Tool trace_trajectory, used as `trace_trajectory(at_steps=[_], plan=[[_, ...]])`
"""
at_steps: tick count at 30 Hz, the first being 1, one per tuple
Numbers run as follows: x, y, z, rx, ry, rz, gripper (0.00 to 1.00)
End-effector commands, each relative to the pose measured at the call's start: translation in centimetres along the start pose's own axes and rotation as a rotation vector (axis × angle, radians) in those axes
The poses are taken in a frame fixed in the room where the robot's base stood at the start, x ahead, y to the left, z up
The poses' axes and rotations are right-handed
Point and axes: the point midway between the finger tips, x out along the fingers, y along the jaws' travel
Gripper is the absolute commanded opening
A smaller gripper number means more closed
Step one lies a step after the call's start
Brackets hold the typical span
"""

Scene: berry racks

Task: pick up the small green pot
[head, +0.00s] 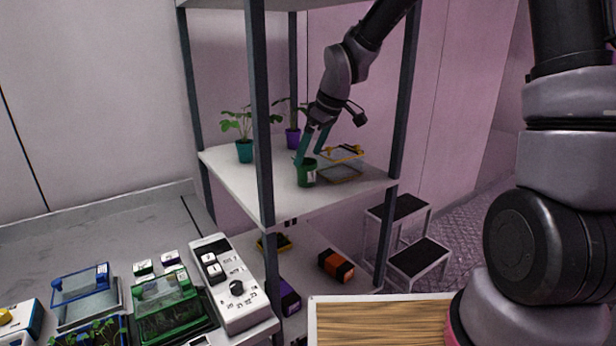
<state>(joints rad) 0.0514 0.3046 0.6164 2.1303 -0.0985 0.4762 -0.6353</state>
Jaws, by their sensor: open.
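The small green pot (307,175) stands upright on the white middle shelf (285,203) of the rack, near its front edge. It has a pale label on its side, and no plant shows in it. My gripper (308,161) reaches down from the upper right, with its teal fingers apart at the pot's top. One finger is at the pot's left rim and the other is above its right side. I cannot tell whether the fingers touch the pot.
A teal pot with a plant (245,151) and a purple pot (293,138) stand behind on the same shelf. A clear yellow-clipped box (341,165) sits close on the right. Dark rack posts (262,120) stand in front. An orange-black item (336,265) lies below.

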Motion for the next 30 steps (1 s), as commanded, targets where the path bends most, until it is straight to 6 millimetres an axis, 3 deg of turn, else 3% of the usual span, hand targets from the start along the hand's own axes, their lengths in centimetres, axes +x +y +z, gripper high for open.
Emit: trace_trajectory(at_steps=[7, 15, 24, 25, 26, 30], plan=[[2.1, -0.1, 0.2, 0.001, -0.001, -0.001, 1.00], [5.9, -0.1, 0.5, 0.001, -0.001, -0.001, 1.00], [6.5, 0.0, 0.5, 0.001, 0.001, 0.001, 1.00], [6.5, 0.1, 0.5, 0.001, 0.001, 0.001, 0.96], [6.5, 0.1, 0.5, 0.001, 0.000, 0.001, 0.85], [6.5, 0.0, 0.5, 0.002, 0.000, 0.001, 0.31]])
